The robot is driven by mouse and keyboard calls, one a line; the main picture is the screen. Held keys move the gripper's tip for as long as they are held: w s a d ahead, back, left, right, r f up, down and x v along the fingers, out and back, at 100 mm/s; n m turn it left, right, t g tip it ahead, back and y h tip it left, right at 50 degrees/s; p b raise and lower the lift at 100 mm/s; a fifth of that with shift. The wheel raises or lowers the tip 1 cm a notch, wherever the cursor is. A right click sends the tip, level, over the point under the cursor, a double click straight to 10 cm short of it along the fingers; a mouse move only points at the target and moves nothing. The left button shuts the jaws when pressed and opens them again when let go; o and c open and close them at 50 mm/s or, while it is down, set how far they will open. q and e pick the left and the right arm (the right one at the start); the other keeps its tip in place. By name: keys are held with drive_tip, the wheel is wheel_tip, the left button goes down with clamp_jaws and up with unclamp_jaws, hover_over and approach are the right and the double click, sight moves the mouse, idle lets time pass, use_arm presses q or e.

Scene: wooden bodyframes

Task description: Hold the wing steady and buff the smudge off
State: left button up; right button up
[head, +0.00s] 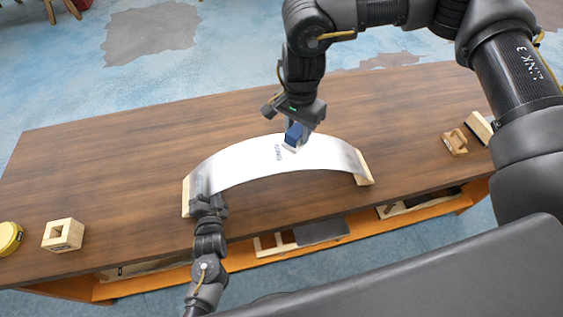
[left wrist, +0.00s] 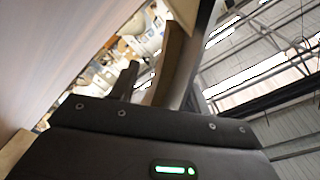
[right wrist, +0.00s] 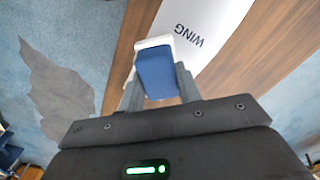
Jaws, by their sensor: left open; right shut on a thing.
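The wing (head: 235,165) is a white curved panel, arched over the table on a wooden support at its left end (head: 186,200) and another at its right end (head: 362,168). Its printed word "WING" also shows in the right wrist view, on the wing (right wrist: 208,18). My right gripper (head: 298,128) is shut on a blue block (right wrist: 157,75) with a white pad (right wrist: 151,42). The pad is at the wing's upper surface near the crown; contact is hard to tell. My left gripper (head: 207,200) is open at the wing's left end. I cannot make out a smudge.
On the brown table (head: 110,150), a wooden block with a hole (head: 63,235) and a yellow round container (head: 9,238) stand at the left. Small wooden pieces (head: 455,142) lie at the right. A lower shelf (head: 270,243) holds more parts.

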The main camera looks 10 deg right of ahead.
use_arm(q)
drive_tip(key=s, duration=1.2)
drive_tip(key=shift+a, duration=0.25)
drive_tip(key=shift+a, duration=0.1)
